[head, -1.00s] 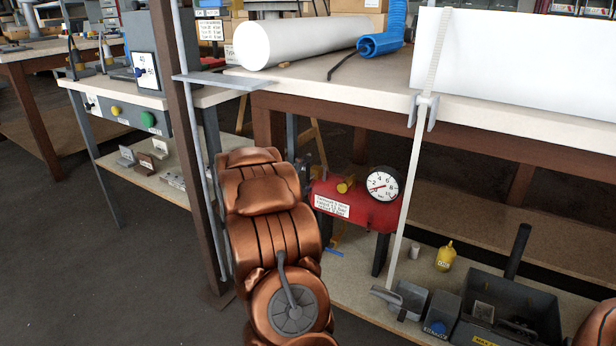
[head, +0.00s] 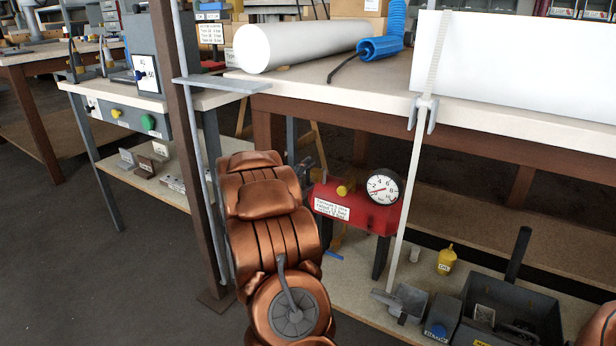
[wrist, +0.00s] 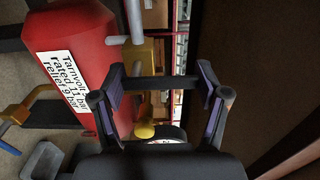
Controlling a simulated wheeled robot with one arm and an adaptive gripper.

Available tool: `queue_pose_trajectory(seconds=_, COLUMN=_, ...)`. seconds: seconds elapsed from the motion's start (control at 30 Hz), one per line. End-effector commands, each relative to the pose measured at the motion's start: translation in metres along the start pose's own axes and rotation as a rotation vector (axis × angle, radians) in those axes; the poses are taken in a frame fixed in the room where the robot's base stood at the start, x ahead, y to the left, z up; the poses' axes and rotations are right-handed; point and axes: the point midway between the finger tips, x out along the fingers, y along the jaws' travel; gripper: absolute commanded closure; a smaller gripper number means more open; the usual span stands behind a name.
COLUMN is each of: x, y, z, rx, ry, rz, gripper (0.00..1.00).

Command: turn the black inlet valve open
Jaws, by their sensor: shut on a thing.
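The red tank (head: 352,210) with a white label and round gauge (head: 383,187) sits under the bench in the head view. In the wrist view the tank (wrist: 78,62) fills the left side, with yellow fittings (wrist: 142,56) beside it. My gripper (wrist: 160,97) has a finger on each side of a dark bar, which I take for the black inlet valve's handle (wrist: 160,83). The bar spans between the fingers and touches both. In the head view my gripper (head: 306,166) is a small dark shape left of the tank, mostly hidden behind my copper-coloured arm.
A brown post (head: 183,130) stands close left of my arm. The bench top (head: 320,78) overhangs the tank. A yellow bottle (head: 446,260) and a dark bin (head: 510,305) stand on the lower shelf, right of the tank. Open floor lies at the left.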

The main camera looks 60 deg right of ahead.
Motion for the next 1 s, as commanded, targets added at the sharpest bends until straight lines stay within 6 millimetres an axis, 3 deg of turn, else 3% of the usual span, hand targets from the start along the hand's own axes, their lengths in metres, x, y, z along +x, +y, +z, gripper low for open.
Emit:
queue_pose_trajectory(seconds=0.47, x=-0.001, y=-0.004, z=0.003, rx=-0.106, ry=0.0, rz=0.003, gripper=0.61)
queue_pose_trajectory(seconds=1.0, x=0.0, y=-0.003, z=0.013, rx=-0.579, ry=-0.001, rz=0.004, gripper=0.61)
